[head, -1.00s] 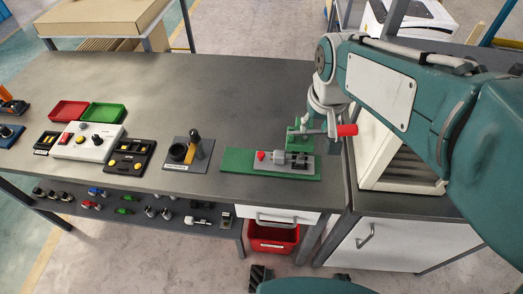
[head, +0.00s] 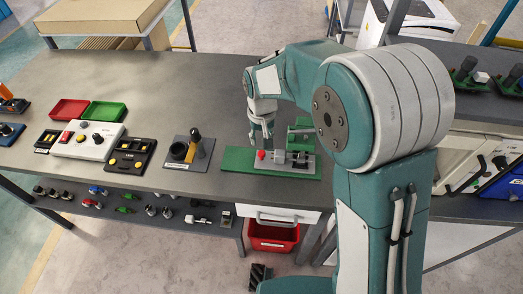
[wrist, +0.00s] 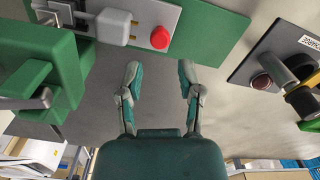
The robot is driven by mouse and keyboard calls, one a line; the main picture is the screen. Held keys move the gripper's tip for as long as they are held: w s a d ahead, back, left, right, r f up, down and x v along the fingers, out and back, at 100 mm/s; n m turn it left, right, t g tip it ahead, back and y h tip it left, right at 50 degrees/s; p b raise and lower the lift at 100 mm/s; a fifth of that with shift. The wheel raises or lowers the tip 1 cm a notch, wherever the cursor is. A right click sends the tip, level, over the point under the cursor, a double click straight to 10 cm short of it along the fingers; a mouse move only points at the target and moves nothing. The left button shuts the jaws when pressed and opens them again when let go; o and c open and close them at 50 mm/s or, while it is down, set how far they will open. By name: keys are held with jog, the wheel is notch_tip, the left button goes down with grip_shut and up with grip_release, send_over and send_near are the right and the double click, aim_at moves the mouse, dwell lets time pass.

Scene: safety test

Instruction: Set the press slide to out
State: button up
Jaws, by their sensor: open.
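The press stands on a green base plate (head: 235,160) near the front edge of the bench. A grey slide unit (head: 280,158) lies on the plate, with a red knob (head: 262,154) at its left end. The knob also shows in the wrist view (wrist: 160,38), beyond my fingertips. My gripper (head: 262,138) is open and empty above the knob end. The wrist view shows both fingers apart (wrist: 158,72), with the knob not between them.
A black-handled device on a grey plate (head: 174,165) stands left of the press. Further left are a black button panel (head: 130,158), a white control box (head: 90,150) and red and green trays (head: 103,112). The bench behind the press is clear.

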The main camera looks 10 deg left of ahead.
aim_at(261, 152)
notch_tip(261, 152, down, 6)
jog(key=shift+f, duration=0.1)
grip_shut()
